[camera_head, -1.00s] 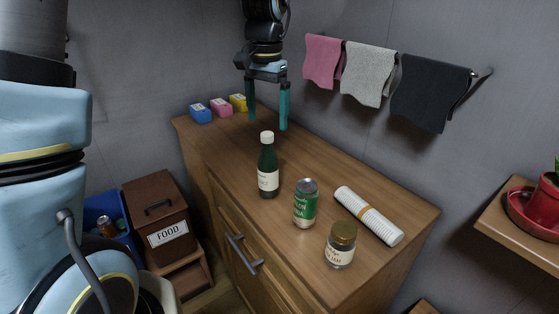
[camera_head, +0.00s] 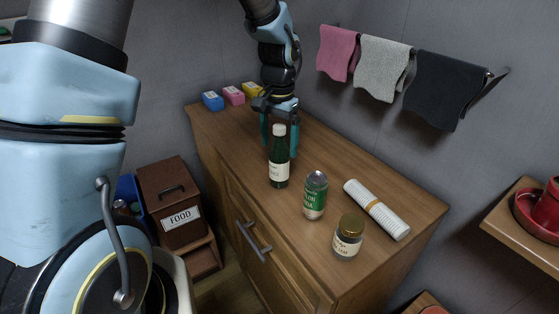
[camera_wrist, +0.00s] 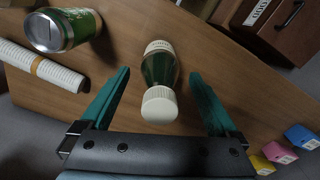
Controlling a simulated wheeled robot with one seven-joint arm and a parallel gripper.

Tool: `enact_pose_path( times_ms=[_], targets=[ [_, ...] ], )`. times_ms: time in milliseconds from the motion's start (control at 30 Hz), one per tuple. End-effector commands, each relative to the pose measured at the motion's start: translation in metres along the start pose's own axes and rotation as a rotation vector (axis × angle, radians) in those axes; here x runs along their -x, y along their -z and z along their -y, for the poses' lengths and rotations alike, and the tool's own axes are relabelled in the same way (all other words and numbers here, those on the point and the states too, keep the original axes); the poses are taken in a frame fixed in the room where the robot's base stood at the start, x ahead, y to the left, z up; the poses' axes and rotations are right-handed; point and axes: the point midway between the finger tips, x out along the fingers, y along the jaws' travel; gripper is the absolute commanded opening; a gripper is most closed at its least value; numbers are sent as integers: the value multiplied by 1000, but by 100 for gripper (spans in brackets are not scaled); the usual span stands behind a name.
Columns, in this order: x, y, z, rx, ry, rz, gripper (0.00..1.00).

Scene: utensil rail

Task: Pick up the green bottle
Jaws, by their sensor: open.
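The green bottle (camera_head: 279,158) stands upright on the wooden cabinet top, with a white cap and a cream label. In the wrist view the bottle (camera_wrist: 159,75) lies between the two teal fingers, its cap toward the palm. My gripper (camera_head: 279,137) is open and pointing down, behind and around the upper part of the bottle. In the wrist view my gripper (camera_wrist: 163,85) shows a gap on both sides of the bottle, with neither finger seen touching it. The far finger is partly hidden behind the bottle in the head view.
A green can (camera_head: 315,195), a jar with a gold lid (camera_head: 347,237) and a rolled white towel (camera_head: 376,209) stand or lie in front and right of the bottle. Small boxes (camera_head: 233,95) sit at the back left. Cloths (camera_head: 383,68) hang on the wall rail.

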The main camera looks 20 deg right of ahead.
Motion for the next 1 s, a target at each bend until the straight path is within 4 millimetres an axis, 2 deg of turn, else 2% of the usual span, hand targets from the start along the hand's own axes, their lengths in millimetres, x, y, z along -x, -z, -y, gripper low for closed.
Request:
enact_pose_path(
  times_ms=[67, 867, 1000],
  targets=[
    [0, 0, 0, 0, 0, 0, 92],
    [0, 0, 0, 0, 0, 0, 2],
    [0, 0, 0, 0, 0, 0, 0]
  ],
)
